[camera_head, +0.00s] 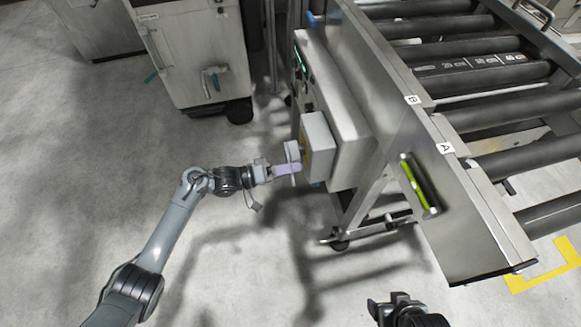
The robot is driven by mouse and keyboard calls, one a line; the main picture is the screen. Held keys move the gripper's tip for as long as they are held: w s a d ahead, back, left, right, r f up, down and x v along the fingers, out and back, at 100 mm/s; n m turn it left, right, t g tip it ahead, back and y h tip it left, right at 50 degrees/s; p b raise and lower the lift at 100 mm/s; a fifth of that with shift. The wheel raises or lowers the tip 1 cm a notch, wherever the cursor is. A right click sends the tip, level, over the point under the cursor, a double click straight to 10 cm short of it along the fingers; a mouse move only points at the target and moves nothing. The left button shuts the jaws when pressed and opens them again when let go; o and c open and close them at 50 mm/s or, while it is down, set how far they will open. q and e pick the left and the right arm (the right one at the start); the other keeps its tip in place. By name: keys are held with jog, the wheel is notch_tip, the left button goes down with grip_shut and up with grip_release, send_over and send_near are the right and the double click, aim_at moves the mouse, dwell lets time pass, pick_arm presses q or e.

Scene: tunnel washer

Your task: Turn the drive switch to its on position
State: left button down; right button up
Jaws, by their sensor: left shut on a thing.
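My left gripper (295,168) reaches in from the left and is at the front of this box. It is shut on the drive switch, which is mostly hidden by the fingers, so its angle cannot be read. A light purple part shows at the gripper. My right gripper (385,306) is at the bottom edge, partly cut off and away from the box; its opening is unclear.
A roller conveyor (480,65) with labels A and B fills the upper right. A green-yellow part (419,184) sits in its side frame. A grey wheeled cabinet (196,55) stands at the upper left. The floor at left is clear.

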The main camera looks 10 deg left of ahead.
pick_arm(q)
jog(key=shift+w+f+m, duration=0.15)
jog(key=shift+f+m, duration=0.15)
jog(key=shift+m, duration=0.5)
jog(key=shift+a, duration=0.1)
jog(key=c, duration=0.9)
grip_release()
jog(key=shift+p+v, duration=1.45)
jog(key=shift+v, duration=3.95)
jog(key=shift+f, duration=0.1)
